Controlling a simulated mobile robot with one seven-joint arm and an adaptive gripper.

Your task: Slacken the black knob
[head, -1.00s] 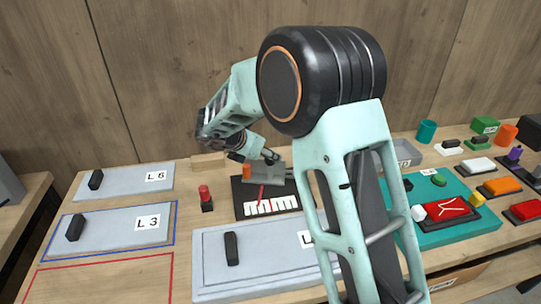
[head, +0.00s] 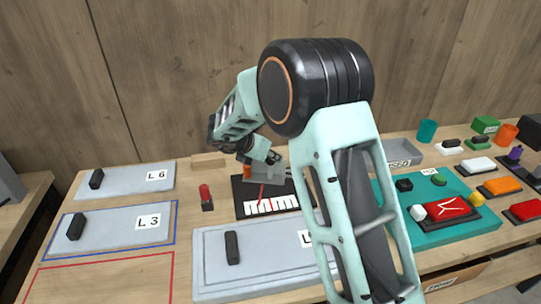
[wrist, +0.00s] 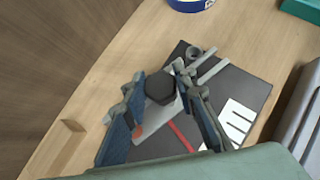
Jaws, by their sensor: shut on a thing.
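The black knob (wrist: 160,89) shows as a dark faceted head in the wrist view. It sits above a dark base plate (wrist: 250,92) with a grey bracket, a red pointer (wrist: 182,136) and a white scale. My gripper (wrist: 160,82) has one finger on each side of the knob and is shut on it. In the head view, my gripper (head: 268,157) is at the back of the same base plate (head: 243,199), and the knob is hidden behind its fingers. An orange part (head: 247,172) stands at the plate's left.
A red-topped post (head: 205,193) stands left of the plate. A grey panel (head: 210,270) lies in front, with panels L 6 (head: 125,185) and L 3 (head: 115,228) at left. A teal tray (head: 470,233) with several parts is at right. A wooden wall rises behind.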

